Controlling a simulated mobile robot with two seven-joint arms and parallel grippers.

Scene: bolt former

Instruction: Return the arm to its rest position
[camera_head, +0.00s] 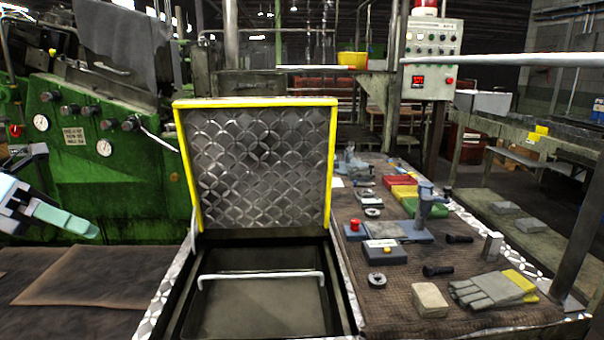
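My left gripper (82,226) comes in at the left edge, in front of the green machine (100,200). Its pale teal fingers point right and slightly down, and they are seen from the side, so I cannot tell whether they are apart. I see nothing held at the fingertips. The gripper is clear of the raised hatch lid (262,165), which has a yellow rim and a diamond-patterned metal face. Below the lid is the open hatch bay (262,305) with a white bar across it. My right gripper is not in view.
A workbench (345,260) at right holds gloves (492,289), a beige block (430,300), bolts, a red-button box (355,230) and a blue-grey tool (428,205). A control box (430,60) stands behind. A brown mat (80,275) below my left gripper is bare.

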